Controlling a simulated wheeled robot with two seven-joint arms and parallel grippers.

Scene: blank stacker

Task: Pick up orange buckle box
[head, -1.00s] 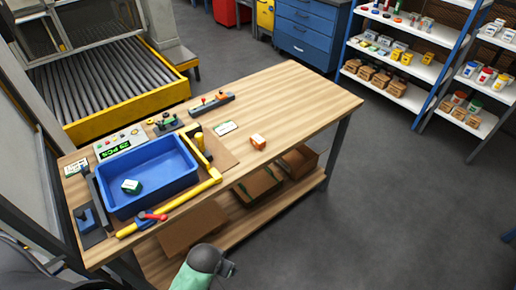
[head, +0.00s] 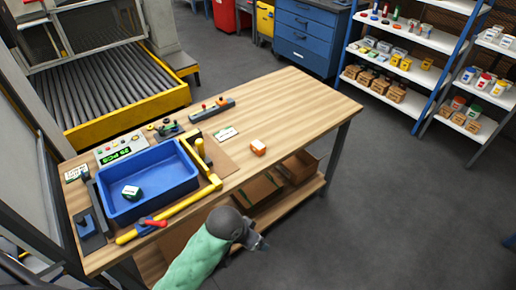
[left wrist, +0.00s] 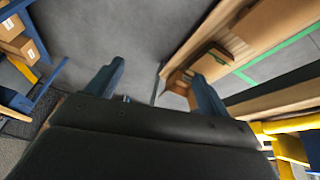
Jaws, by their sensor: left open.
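The orange buckle box (head: 258,147) is a small orange and white box. It lies on the bare wooden top of the workbench (head: 290,105), right of the blue tray. My left gripper (head: 262,244) is in front of the bench's front edge, well apart from the box and nearer the camera. In the left wrist view my left gripper (left wrist: 156,85) shows two spread fingers with nothing between them. The box cannot be made out in that view. My right gripper is not in view.
A blue tray (head: 180,181) with a green and white box (head: 131,192) stands within a yellow frame (head: 190,207) on the bench. Cardboard boxes (head: 298,166) sit on the lower shelf. The bench's right end is clear.

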